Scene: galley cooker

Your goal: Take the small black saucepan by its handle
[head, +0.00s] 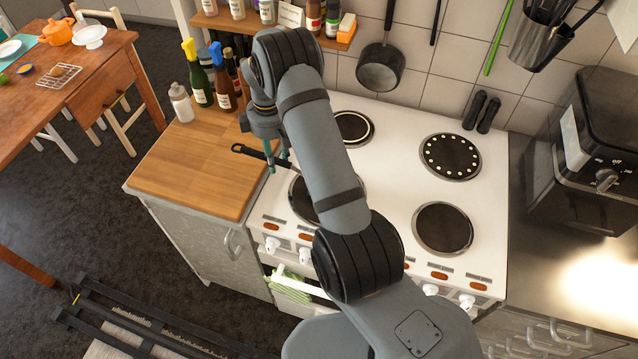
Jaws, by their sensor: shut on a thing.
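The small black saucepan shows mainly as its dark handle (249,152), which reaches left over the edge of the wooden counter. My arm hides most of its body, around the front-left of the white cooker (393,190); I cannot tell pan from hotplate there. My gripper (281,160) points down at the handle, near its pan end, and is shut on it. The fingertips are small and partly hidden by my arm. I cannot tell whether the pan is lifted.
Another dark pan (380,68) hangs on the tiled wall behind. Bottles (197,82) stand at the back of the wooden counter (185,170). A black appliance (592,150) stands at the right. The right hotplates (443,228) are bare. A striped towel (291,285) hangs at the cooker front.

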